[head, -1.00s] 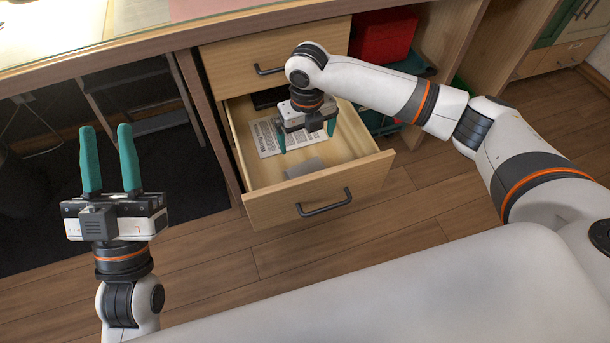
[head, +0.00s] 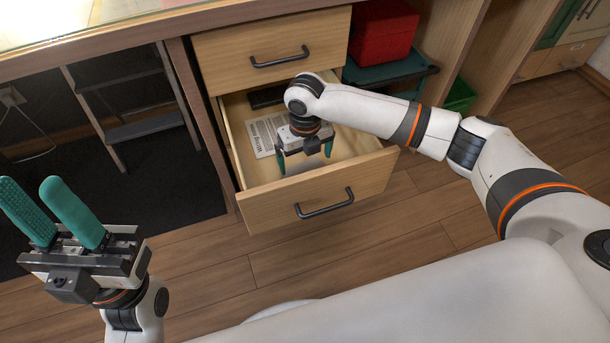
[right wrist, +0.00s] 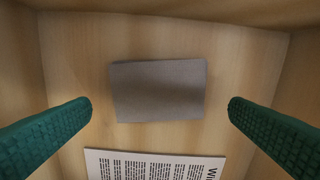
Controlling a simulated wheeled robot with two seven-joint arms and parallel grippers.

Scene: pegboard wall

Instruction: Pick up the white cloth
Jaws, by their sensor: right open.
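A folded cloth, grey-white in this light, (right wrist: 158,90) lies flat on the drawer floor in the right wrist view. In the head view it is mostly hidden behind my right gripper. My right gripper (head: 305,158) is inside the open drawer (head: 335,199), pointing down over the cloth. Its two green fingers are wide apart, one on each side of the cloth in the right wrist view (right wrist: 160,105), with nothing between them gripped. My left gripper (head: 30,185) is open and empty at the left of the head view, fingers pointing up, away from the drawer.
A printed sheet (head: 262,137) lies in the drawer beside the cloth, and a dark object (head: 266,97) lies at the back. The drawer walls surround my right gripper. A closed drawer (head: 270,50) is above. A red box (head: 383,32) stands on a shelf to the right.

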